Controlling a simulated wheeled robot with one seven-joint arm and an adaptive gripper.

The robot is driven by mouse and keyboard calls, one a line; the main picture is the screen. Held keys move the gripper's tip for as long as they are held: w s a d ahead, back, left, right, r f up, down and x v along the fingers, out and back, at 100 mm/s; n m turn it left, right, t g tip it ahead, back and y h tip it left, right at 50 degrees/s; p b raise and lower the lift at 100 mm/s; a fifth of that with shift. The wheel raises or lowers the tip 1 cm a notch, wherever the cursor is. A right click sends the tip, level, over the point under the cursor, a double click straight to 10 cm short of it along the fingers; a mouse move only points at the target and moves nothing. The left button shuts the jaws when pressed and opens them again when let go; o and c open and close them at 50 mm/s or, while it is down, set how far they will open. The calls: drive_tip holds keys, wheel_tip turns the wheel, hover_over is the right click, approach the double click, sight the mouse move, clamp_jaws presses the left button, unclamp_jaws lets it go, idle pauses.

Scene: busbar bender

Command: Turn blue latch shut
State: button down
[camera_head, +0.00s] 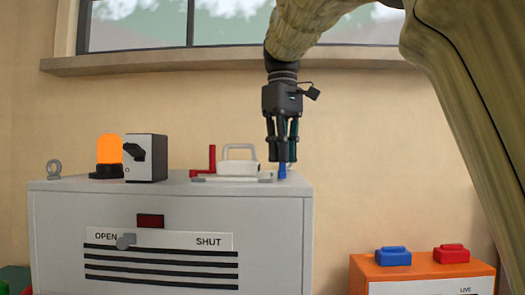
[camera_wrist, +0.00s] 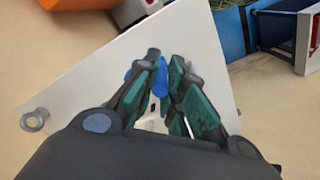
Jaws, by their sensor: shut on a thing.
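The blue latch (camera_head: 282,170) stands at the right end of the white-handled lid (camera_head: 238,172) on top of the grey cabinet (camera_head: 80,215). My gripper (camera_head: 282,160) points down over the latch with its fingers closed around the latch's upper part. In the wrist view the blue latch (camera_wrist: 160,76) shows between my teal-padded fingers (camera_wrist: 160,85). The fingers hide much of it, so I cannot tell its exact turn. A red latch (camera_head: 211,160) stands upright at the lid's left end.
An orange beacon (camera_head: 109,150), a black-and-white switch box (camera_head: 146,158) and a ring bolt (camera_head: 54,169) stand on the cabinet's left. An orange box (camera_head: 420,272) with blue and red buttons stands at right.

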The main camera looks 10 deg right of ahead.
drive_tip(key=shift+a+r+m, duration=0.15)
drive_tip(key=shift+m, duration=0.45)
drive_tip(key=m, duration=0.1)
drive_tip(key=a+m, duration=0.1)
drive_tip(key=m, duration=0.1)
drive_tip(key=shift+w+a, duration=0.15)
drive_tip(key=shift+w, duration=0.25)
drive_tip(key=shift+w+a+m, duration=0.2)
drive_tip(key=shift+m, duration=0.55)
drive_tip(key=shift+w+a+m, duration=0.15)
drive_tip(key=shift+w+m, duration=0.1)
drive_tip(key=shift+m, duration=0.55)
drive_tip(key=shift+w+a+m, duration=0.2)
drive_tip(key=shift+m, duration=0.55)
drive_tip(key=c, duration=1.4)
unclamp_jaws()
drive_tip(key=shift+c, duration=0.2)
drive_tip(key=shift+s, duration=0.1)
